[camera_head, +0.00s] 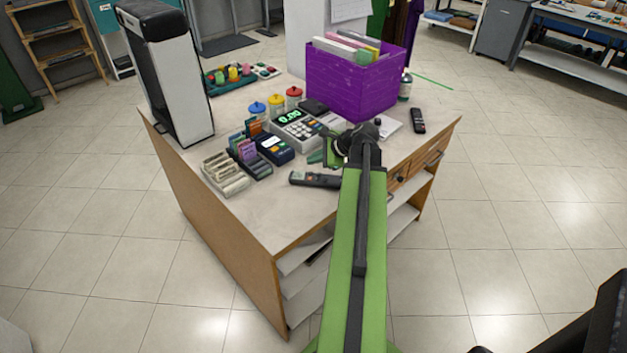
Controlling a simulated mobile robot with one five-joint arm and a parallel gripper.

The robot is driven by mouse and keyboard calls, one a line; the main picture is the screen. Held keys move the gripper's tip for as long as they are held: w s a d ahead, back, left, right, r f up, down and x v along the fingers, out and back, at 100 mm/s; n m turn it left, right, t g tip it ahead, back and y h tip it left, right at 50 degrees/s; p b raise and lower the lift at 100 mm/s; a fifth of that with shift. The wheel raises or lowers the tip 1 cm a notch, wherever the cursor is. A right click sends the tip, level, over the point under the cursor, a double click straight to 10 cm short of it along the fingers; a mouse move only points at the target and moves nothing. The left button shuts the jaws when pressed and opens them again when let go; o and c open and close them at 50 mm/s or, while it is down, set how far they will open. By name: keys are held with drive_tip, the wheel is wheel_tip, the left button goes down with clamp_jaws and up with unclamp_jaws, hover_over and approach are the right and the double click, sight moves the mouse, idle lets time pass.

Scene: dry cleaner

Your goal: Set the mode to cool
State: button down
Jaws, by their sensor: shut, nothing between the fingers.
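No control marked "cool" can be read in this view. Two dark handheld remotes lie on the counter. One remote (314,180) lies near the front edge, just left of my arm. The other remote (417,121) lies at the right, below the purple crate, with a small red button near its top. A tall white and black appliance (170,80) stands at the counter's left end; I cannot tell what it is. My gripper (331,152) is shut and empty over the counter, beyond the near remote and right of the cash register. My wrist partly hides it.
The counter (290,220) holds a register (296,128) with a green display, a card terminal (273,147), a coin tray (224,174), several coloured-lid jars and a purple crate (355,80) of folders. A bottle (405,87) stands right of the crate. The counter's near left corner is clear.

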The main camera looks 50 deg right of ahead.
sight(314, 175)
drive_tip(key=shift+f+b, duration=0.65)
drive_tip(key=shift+f, duration=0.55)
idle(1.0)
drive_tip(key=shift+f+b, duration=0.35)
drive_tip(key=shift+f, duration=0.05)
drive_tip(key=shift+f+b, duration=0.35)
drive_tip(key=shift+b, duration=0.05)
idle(0.3)
idle(0.4)
drive_tip(key=shift+r+p, duration=0.8)
wheel_tip(314, 175, up, 5)
drive_tip(key=p, duration=0.5)
